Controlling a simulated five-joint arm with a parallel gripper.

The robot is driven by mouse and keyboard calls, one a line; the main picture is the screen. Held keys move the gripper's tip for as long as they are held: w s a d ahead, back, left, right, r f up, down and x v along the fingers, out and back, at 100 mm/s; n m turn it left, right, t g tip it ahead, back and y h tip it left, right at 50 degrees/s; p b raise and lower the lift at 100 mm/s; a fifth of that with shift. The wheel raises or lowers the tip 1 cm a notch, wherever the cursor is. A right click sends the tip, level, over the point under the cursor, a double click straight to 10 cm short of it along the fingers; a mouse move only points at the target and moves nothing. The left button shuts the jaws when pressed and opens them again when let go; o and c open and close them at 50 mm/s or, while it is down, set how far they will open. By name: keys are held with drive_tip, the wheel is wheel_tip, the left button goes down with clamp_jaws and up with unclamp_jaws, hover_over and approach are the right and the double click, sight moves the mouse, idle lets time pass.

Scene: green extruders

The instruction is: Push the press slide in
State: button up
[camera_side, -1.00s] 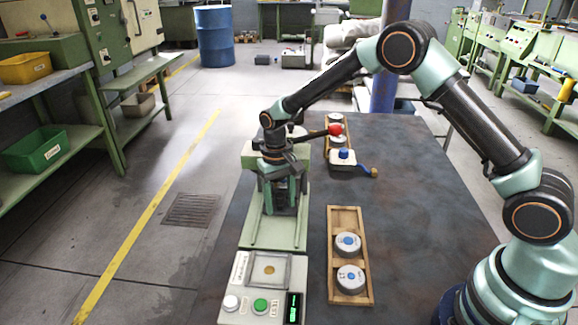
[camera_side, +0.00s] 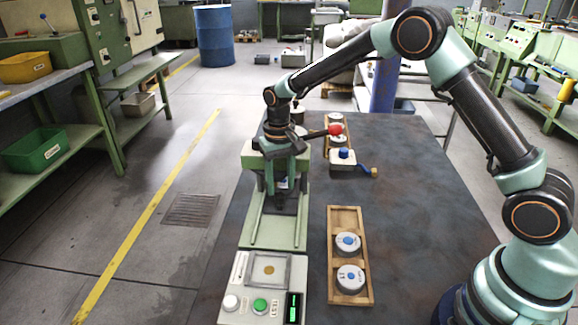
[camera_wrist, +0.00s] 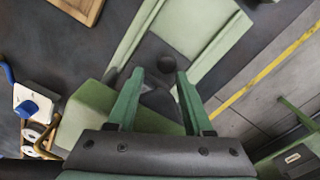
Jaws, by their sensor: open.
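The pale green press (camera_side: 262,162) stands on the left side of the dark table, with two rails (camera_side: 262,222) running toward the side camera. The dark press slide (camera_side: 287,202) sits between the rails at the front of the press body. My gripper (camera_side: 277,184) is over the slide beside the press body. Contact cannot be told.
A lever with a red ball (camera_side: 335,129) sticks out to the right of the press. A control box (camera_side: 263,290) with buttons stands at the near end of the rails. A wooden tray (camera_side: 348,218) with two round parts lies right of it. The table's right side is clear.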

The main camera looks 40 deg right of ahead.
drive_tip(key=s+a+r, duration=0.4)
drive_tip(key=shift+s+a+r, duration=0.2)
drive_tip(key=shift+s+a, duration=0.05)
drive_tip(key=shift+a, duration=0.1)
idle(0.4)
drive_tip(key=shift+r, duration=0.1)
drive_tip(key=s+d+r+n+t, duration=0.1)
drive_tip(key=s+d+r, duration=0.2)
drive_tip(key=r, duration=0.2)
drive_tip(key=s+d+r+t, duration=0.2)
drive_tip(key=s+d+r, duration=0.1)
drive_tip(key=r, duration=0.2)
drive_tip(key=s+d+r+n+t, duration=0.1)
drive_tip(key=s+d+r, duration=0.1)
drive_tip(key=s, duration=0.3)
drive_tip(key=s+d+r+n+t, duration=0.1)
drive_tip(key=s+d, duration=0.1)
drive_tip(key=s, duration=0.3)
drive_tip(key=shift+d+r+t, duration=0.3)
drive_tip(key=shift+r+t, duration=0.1)
